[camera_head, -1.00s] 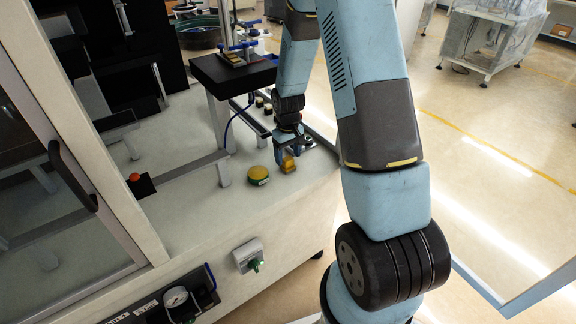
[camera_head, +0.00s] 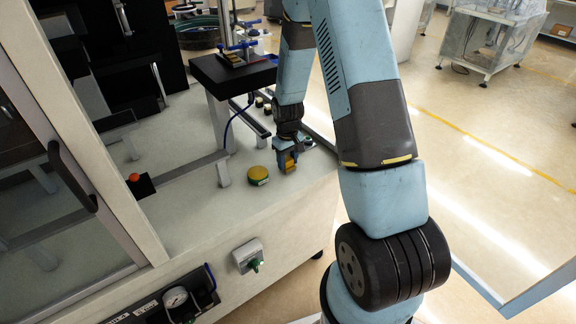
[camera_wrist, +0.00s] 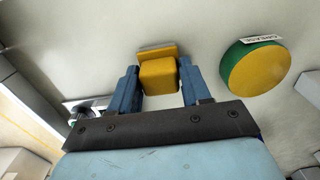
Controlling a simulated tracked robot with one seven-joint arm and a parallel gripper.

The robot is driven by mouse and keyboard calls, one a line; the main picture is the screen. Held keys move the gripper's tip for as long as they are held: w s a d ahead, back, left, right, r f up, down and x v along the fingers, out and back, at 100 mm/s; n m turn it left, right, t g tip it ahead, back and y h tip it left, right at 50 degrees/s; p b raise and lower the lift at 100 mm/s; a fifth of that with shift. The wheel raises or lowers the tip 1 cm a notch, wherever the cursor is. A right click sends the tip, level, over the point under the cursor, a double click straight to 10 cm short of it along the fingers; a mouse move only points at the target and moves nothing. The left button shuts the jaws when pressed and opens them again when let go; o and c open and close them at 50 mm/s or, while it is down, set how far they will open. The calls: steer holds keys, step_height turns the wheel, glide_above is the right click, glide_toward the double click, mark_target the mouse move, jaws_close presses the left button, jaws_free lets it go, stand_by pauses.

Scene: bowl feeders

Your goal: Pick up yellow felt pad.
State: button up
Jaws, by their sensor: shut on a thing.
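The yellow felt pad (camera_wrist: 158,76) is a small yellow block between the two blue fingers of my gripper (camera_wrist: 159,84) in the wrist view. The fingers are shut on its sides. A flat yellow part shows just beyond the block; I cannot tell whether it belongs to the pad. In the head view my gripper (camera_head: 287,160) is low over the pale bench top, with a bit of yellow (camera_head: 290,165) at its fingers. I cannot tell whether the pad touches the bench.
A round green tin with a yellow top (camera_head: 258,174) stands just left of my gripper; it shows at right in the wrist view (camera_wrist: 257,68). A black raised platform (camera_head: 232,75) on a post stands behind. A metal rail and small blocks lie nearby. The bench (camera_head: 215,215) is clear in front.

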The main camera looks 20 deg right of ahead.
mark_target(288, 158)
steer(key=shift+c, duration=0.8)
steer(key=shift+r, duration=0.55)
step_height(288, 158, up, 2)
steer(key=shift+r, duration=0.2)
steer(key=s+d+r, duration=0.2)
steer(key=s+r, duration=0.7)
steer(key=s, duration=0.5)
steer(key=shift+r, duration=0.3)
